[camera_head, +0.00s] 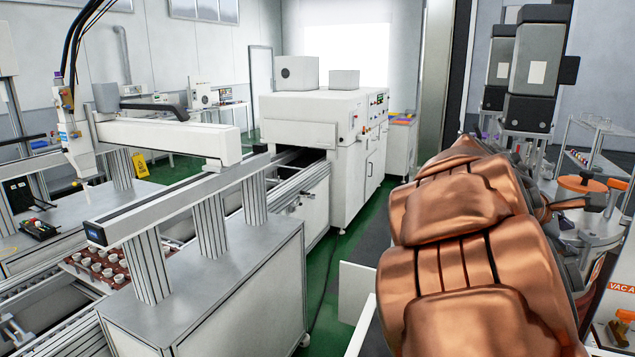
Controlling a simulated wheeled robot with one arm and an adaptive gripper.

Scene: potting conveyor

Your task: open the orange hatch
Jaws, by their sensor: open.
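An orange round lid (583,183), which looks like the orange hatch, sits at the right edge of the view on top of a grey metal vessel (600,228). It appears closed, but it is small and partly crowded by dark clamps or fittings, so its exact state is hard to tell. Large copper-coloured links, which look like my arm, fill the lower right and cover the left part of the vessel. I cannot make out my gripper; it seems hidden behind these links.
A sign reading VAC A (621,288) is at the right edge. Dark grey box units (538,65) stand behind the copper links. A white cabinet machine (325,140) and a conveyor with a steel-topped bench (235,270) lie left. Green floor (325,262) shows between bench and arm.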

